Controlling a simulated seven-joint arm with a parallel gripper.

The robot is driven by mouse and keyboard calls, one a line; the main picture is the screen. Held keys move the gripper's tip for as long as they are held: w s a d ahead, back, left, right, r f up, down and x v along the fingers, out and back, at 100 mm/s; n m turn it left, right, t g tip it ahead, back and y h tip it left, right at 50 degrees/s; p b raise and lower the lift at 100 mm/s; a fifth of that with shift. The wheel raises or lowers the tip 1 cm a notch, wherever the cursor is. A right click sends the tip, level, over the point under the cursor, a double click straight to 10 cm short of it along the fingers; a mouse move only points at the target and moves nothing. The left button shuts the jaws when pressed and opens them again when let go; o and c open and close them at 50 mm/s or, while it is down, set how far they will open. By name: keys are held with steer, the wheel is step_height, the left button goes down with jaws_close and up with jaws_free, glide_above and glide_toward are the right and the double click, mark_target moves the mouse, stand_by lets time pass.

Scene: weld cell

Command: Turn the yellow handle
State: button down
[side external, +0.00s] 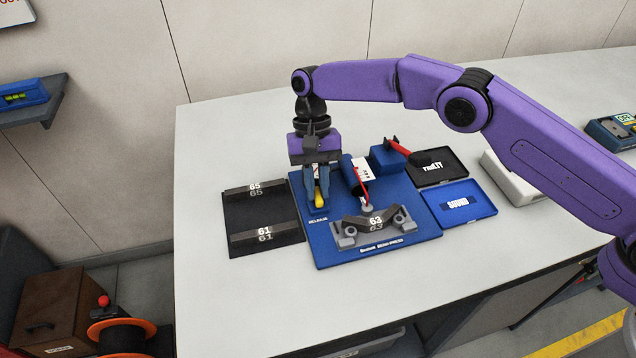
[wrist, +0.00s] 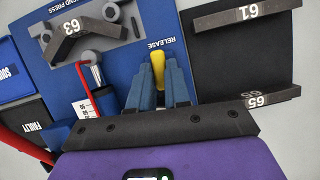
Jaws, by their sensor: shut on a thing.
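The yellow handle (side external: 319,196) is at the left side of the blue press base (side external: 330,252), by the word RELEASE. My gripper (side external: 318,188) points down over it with its two blue-grey fingers closed around it. In the wrist view the yellow handle (wrist: 158,70) sticks out between my fingertips (wrist: 159,82). The lower part of the handle is hidden by the fingers.
A bent grey part marked 63 (side external: 375,224) sits on the press. A black tray (side external: 262,218) with bars marked 65 and 61 lies left. Trays marked FAULTY (side external: 440,179) and SOUND (side external: 478,211) lie right. A red lever (side external: 361,186) stands near my gripper.

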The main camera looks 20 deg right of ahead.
mark_target(320, 198)
steer(key=shift+w+n, duration=0.1)
steer(key=shift+n, duration=0.6)
steer(key=c, duration=1.1)
jaws_free()
step_height(320, 198, up, 4)
steer(key=shift+f, duration=0.25)
steer(key=shift+s+d+r, duration=0.5)
steer(key=shift+s+r, duration=0.15)
steer(key=shift+r, duration=0.1)
steer(key=shift+s+d+r, duration=1.35)
steer(key=shift+s, duration=0.25)
steer(key=shift+s+d+r, duration=1.3)
steer(key=shift+s+r, duration=0.05)
steer(key=shift+s, duration=0.2)
steer(key=shift+s+d+r, duration=1.35)
steer(key=shift+s, duration=0.25)
